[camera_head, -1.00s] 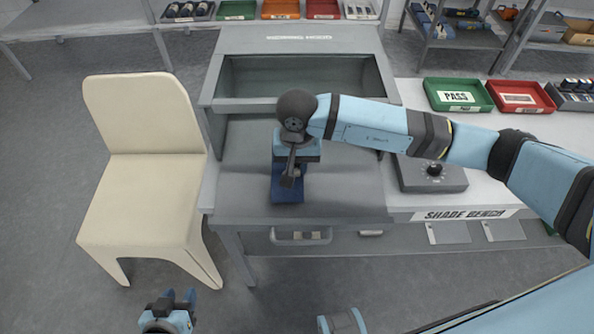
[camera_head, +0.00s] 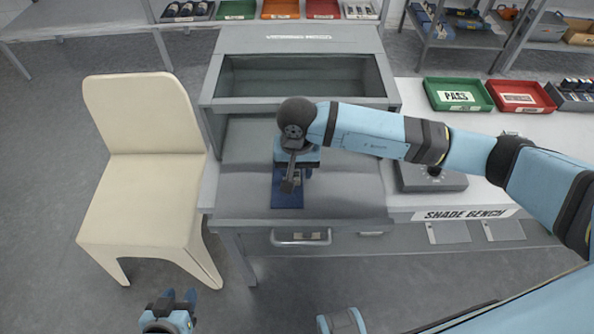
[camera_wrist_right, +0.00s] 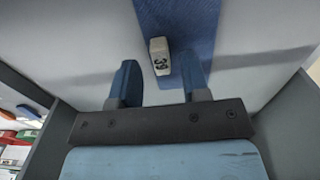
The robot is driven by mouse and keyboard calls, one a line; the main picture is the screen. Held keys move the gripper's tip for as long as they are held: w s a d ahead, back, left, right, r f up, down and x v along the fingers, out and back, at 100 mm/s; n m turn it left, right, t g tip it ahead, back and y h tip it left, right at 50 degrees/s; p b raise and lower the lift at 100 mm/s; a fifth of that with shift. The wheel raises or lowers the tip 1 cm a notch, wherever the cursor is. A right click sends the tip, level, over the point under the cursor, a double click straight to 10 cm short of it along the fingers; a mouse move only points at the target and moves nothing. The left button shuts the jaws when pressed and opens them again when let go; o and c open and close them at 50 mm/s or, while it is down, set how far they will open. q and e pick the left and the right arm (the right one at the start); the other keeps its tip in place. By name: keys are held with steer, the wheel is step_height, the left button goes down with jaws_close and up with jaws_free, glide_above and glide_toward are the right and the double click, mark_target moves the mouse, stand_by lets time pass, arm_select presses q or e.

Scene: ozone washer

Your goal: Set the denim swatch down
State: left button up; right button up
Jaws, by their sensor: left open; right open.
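The denim swatch (camera_head: 287,202) is a dark blue strip on the grey surface in front of the open booth. It also shows in the right wrist view (camera_wrist_right: 202,22), lying flat, with a small pale numbered tag (camera_wrist_right: 160,56) at its near part. My right gripper (camera_head: 291,180) is over the swatch and hides part of it. In the right wrist view its blue fingers (camera_wrist_right: 160,70) are spread apart, with the tag between their tips and clear space on both sides. My left gripper (camera_head: 180,298) is open and empty, low in the head view, away from the bench.
The grey booth (camera_head: 300,40) stands behind the swatch, with side walls close to my right arm. A control box with a knob (camera_head: 433,176) is to the right. Green (camera_head: 458,95) and red (camera_head: 520,96) trays lie farther right. A cream chair (camera_head: 145,180) stands left.

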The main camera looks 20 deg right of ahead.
mark_target(297, 175)
step_height(297, 175, up, 11)
steer(key=shift+f, duration=0.2)
stand_by(0.5)
steer(key=shift+s, duration=0.1)
